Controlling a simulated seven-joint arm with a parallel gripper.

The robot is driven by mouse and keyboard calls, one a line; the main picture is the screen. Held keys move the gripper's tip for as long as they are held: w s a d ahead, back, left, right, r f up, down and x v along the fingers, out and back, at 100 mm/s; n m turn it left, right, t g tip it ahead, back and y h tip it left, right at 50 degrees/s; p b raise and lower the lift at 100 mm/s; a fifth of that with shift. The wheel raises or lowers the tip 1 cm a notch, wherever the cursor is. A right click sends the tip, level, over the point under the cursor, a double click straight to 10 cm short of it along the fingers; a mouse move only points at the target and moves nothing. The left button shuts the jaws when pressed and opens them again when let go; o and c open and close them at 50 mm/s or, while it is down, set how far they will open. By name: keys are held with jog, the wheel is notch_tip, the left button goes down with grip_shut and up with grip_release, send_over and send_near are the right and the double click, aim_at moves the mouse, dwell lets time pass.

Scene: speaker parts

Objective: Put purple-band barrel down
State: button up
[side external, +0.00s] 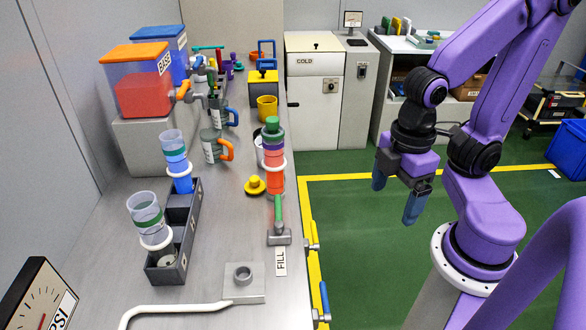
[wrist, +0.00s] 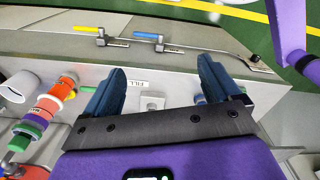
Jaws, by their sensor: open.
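The purple-band barrel (side external: 273,144) stands on the bench near its right edge in the side external view. It has a green top, a purple band, a white ring and orange-red contents. A colourful barrel-like piece at the left of the wrist view (wrist: 47,105) appears to be the same one. My gripper (side external: 396,199) is open and empty, off to the right of the bench and apart from the barrel. Its two blue fingers are spread in the wrist view (wrist: 160,70), with nothing between them.
A dark grey rack (side external: 158,262) holds two clear green-banded barrels, one with blue contents. Mugs, a yellow knob (side external: 255,185) and dispensers (side external: 139,80) crowd the left and back. Bare bench shows at front.

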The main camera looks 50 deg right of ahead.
jog(key=n+t+h, duration=0.6)
jog(key=n+t, duration=0.6)
jog(key=n, duration=0.7)
send_near(277, 135)
jog(key=x, duration=1.3)
jog(key=shift+f, duration=0.1)
grip_shut()
